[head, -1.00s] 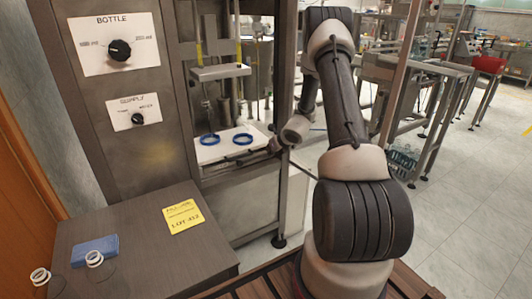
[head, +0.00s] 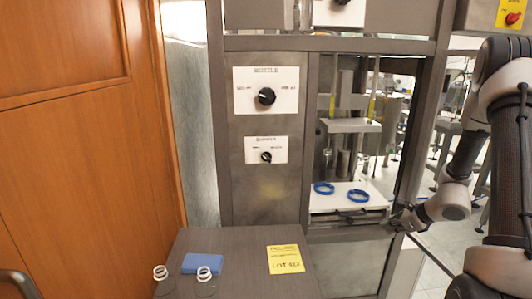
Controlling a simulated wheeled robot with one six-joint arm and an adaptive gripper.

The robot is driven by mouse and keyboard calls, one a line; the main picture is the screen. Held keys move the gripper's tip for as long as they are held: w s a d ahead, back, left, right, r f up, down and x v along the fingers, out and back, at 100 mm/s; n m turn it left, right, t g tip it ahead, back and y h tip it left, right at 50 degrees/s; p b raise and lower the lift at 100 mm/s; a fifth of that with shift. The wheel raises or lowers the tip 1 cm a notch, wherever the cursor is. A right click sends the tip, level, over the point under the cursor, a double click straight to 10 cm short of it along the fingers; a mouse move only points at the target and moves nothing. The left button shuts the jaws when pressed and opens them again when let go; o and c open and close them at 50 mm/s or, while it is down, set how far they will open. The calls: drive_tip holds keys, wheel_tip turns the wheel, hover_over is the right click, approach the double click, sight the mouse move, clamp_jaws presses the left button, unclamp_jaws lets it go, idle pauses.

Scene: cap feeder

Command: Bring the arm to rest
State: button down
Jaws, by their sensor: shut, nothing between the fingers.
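My arm (head: 503,170) stands at the right edge of the head view, partly cut off by the frame. It bends down and left to my gripper (head: 398,222), which is small in the picture, shut and empty. The gripper is close to the right end of the white plate (head: 337,203) in the machine's opening. I cannot tell whether the gripper touches the machine frame.
The machine panel has a bottle knob (head: 266,96) and a smaller knob (head: 266,157). A dark table (head: 235,240) holds a yellow lot note (head: 285,259), a blue block (head: 203,264) and two clear bottles with white necks (head: 205,274). A wooden door (head: 80,130) is at left.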

drive_tip(key=s+a+r+n+g+h, duration=0.1)
drive_tip(key=s+a+r+n, duration=0.3)
drive_tip(key=s+r+n, duration=0.9)
drive_tip(key=s+a+r+n+g+h, duration=0.2)
drive_tip(key=s+a+r+n+h, duration=0.1)
drive_tip(key=s+r+n, duration=1)
drive_tip(key=s+a+r, duration=0.1)
drive_tip(key=s+r, duration=0.2)
drive_tip(key=s, duration=0.1)
drive_tip(key=shift+s+r, duration=0.35)
drive_tip(key=shift+r, duration=0.05)
